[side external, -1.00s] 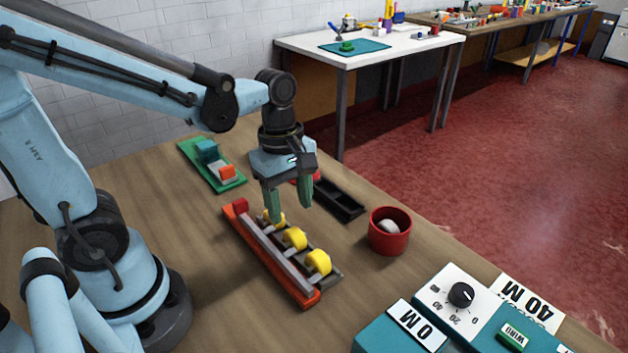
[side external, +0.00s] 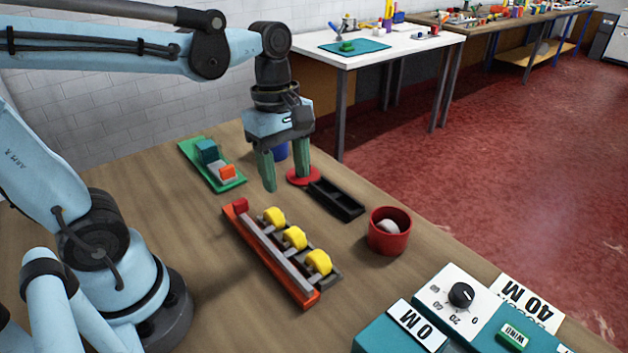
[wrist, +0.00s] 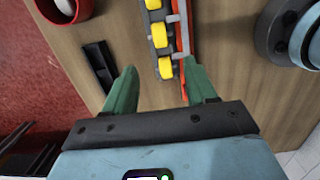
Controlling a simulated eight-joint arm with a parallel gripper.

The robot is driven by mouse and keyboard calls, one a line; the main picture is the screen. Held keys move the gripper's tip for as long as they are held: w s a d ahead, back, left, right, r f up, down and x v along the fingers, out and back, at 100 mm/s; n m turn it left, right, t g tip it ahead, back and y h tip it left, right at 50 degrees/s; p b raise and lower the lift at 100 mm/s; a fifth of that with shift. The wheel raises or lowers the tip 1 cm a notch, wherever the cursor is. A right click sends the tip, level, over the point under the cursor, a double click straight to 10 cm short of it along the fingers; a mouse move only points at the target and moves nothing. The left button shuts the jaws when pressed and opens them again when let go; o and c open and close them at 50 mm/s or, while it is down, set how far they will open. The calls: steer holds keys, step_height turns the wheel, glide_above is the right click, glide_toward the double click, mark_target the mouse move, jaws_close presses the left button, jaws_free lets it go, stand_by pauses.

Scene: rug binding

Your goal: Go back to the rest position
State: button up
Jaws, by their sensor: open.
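My gripper (side external: 286,178) is raised above the wooden table, with its two green fingers apart and nothing between them. It also shows in the wrist view (wrist: 158,88), open. Below and in front of it in the side view lies an orange-red rack (side external: 268,258) with a grey rail. Three yellow rolls (side external: 294,238) sit in a row along the rack, and they show in the wrist view (wrist: 161,35) too. The gripper is clear of the rack and the rolls.
A red cup (side external: 389,238) holding a whitish piece stands right of the rack. A black tray (side external: 337,199), a red disc (side external: 304,176) and a blue item (side external: 281,151) lie near the gripper. A green tray (side external: 233,184) with blocks is at left. A teal control box (side external: 470,305) stands at front right.

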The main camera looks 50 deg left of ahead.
steer(key=m+t, duration=0.2)
steer(key=m, duration=0.4)
steer(key=a+f+m+t, duration=0.1)
steer(key=m+t, duration=0.1)
steer(key=m, duration=0.4)
steer(key=w+m+t+y, duration=0.1)
steer(key=m+t, duration=0.2)
steer(key=m, duration=0.3)
steer(key=shift+a+f, duration=0.2)
steer(key=shift+f, duration=0.05)
